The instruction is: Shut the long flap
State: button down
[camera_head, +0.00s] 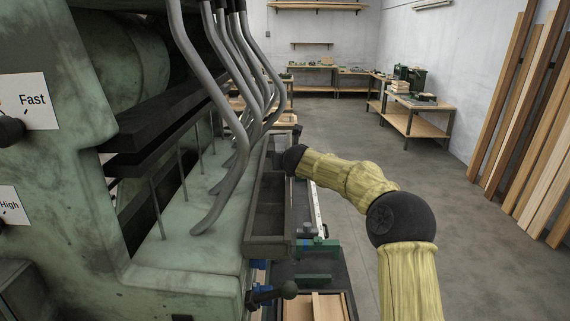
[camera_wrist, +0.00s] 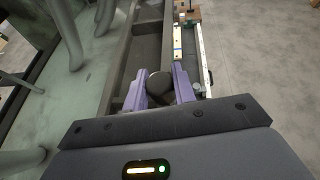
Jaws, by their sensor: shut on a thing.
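A long dark frame with a recessed inside and cross bars (camera_head: 265,241) runs along the right side of the green machine. It also shows in the wrist view (camera_wrist: 118,59). The long flap seems to be part of it, but I cannot tell its outline or how far open it stands. My gripper (camera_wrist: 160,78) has its two purple fingers on either side of a dark round knob (camera_wrist: 160,86) and is shut on it. In the head view my wrist reaches the frame's right edge, and the fingers and knob are hidden there.
The green machine (camera_head: 190,255) fills the left, with several bent grey levers (camera_head: 228,172) close beside the frame. Below the frame are a green part (camera_head: 318,249) and a ball-ended handle (camera_head: 288,290). Open floor (camera_head: 470,270) lies to the right; planks (camera_head: 535,120) lean on the wall.

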jog(key=shift+f, duration=0.3)
jog(key=shift+m, duration=0.3)
jog(key=c, duration=1.2)
grip_release()
jog(key=shift+o, duration=0.2)
jog(key=shift+d, duration=0.1)
jog(key=b+v, duration=0.2)
jog(key=v, duration=1.5)
jog(key=shift+s+d+b, duration=0.15)
jog(key=shift+d+b, duration=0.15)
jog(key=shift+b, duration=0.05)
jog(key=shift+r, duration=0.15)
